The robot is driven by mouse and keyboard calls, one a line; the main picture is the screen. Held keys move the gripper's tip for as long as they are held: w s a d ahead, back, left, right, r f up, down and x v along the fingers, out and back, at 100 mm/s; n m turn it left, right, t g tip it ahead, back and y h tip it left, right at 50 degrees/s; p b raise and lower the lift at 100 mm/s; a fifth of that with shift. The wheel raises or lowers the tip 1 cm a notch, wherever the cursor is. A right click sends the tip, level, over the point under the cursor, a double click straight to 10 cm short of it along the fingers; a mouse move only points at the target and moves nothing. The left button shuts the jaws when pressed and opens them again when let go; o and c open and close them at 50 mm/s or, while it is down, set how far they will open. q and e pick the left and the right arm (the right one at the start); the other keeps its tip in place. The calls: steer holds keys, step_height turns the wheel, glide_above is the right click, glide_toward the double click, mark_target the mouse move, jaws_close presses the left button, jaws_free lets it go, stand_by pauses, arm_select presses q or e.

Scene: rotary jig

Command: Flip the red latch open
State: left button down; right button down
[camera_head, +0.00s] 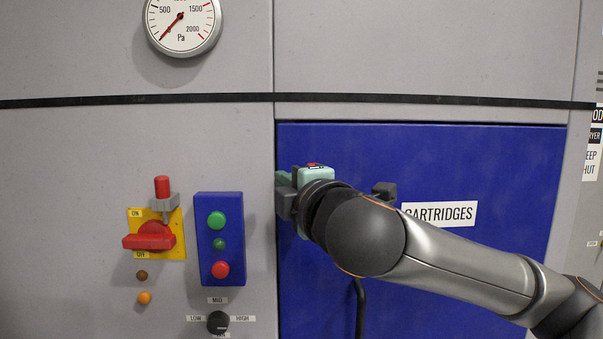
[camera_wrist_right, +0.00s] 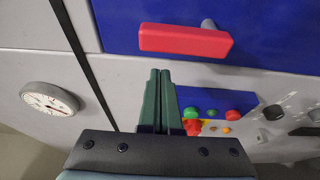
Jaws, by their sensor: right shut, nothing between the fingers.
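The red latch (camera_wrist_right: 186,41) shows in the right wrist view as a bar in front of the blue door (camera_wrist_right: 275,35), roughly parallel to its near edge. A grey post (camera_wrist_right: 208,24) shows beside the bar. In the head view I cannot make out the latch; my right arm covers that part of the door (camera_head: 500,165). My right gripper (camera_head: 282,180) is at the door's left edge, its green fingers together and empty. In the right wrist view the fingertips (camera_wrist_right: 160,72) appear just below the bar; I cannot tell whether they touch it. My left gripper is not in view.
Left of the door are a red rotary switch (camera_head: 150,236) on a yellow plate, a blue button box (camera_head: 233,270) and a black knob (camera_head: 218,322). A pressure gauge (camera_head: 181,22) is above. A black strip (camera_head: 130,101) crosses the panel. A "CARTRIDGES" label (camera_head: 440,214) is on the door.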

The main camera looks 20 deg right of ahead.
steer(key=shift+s+d, duration=0.25)
steer(key=shift+d, duration=0.4)
steer(key=shift+s+d, duration=0.2)
steer(key=shift+d, duration=0.4)
